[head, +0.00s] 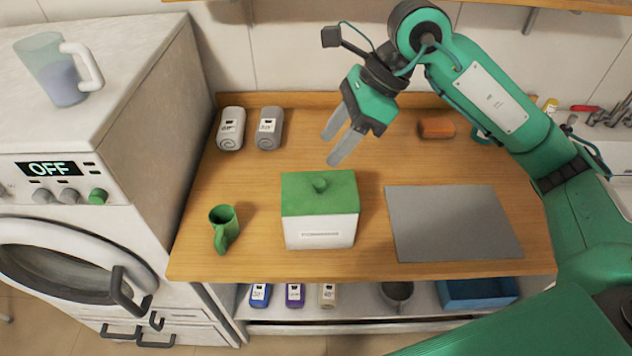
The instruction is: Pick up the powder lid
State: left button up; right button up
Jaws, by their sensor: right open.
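A white box (320,232) with a green lid (318,193) stands on the wooden counter. The lid has a small round green knob on top and lies on the box. A label on the box's front is too small to read. My right gripper (334,149) is open and empty. It hangs above and behind the lid, with its fingers pointing down and to the left, apart from the lid. My left gripper is not in view.
A washing machine (150,130) borders the counter's left side.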

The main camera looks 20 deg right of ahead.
jog(key=w+d+h, duration=0.1)
jog(key=d+h, duration=0.1)
jog(key=d, duration=0.1)
jog(key=p, duration=0.2)
send_over(320, 182)
jog(key=s+d, duration=0.1)
jog(key=d, duration=0.1)
jog(key=shift+t, duration=0.3)
notch_tip(320, 182, down, 7)
jog(key=shift+f, duration=0.1)
jog(key=shift+a+f+p, duration=0.1)
jog(key=shift+f+p, duration=0.25)
jog(key=shift+f, duration=0.05)
jog(key=x, duration=0.1)
jog(key=p+x, duration=0.1)
jog(key=x, duration=0.1)
jog(key=p+x, duration=0.1)
jog(key=shift+w+f, duration=0.2)
jog(key=shift+w, duration=0.1)
jog(key=shift+f, duration=0.15)
grip_shut()
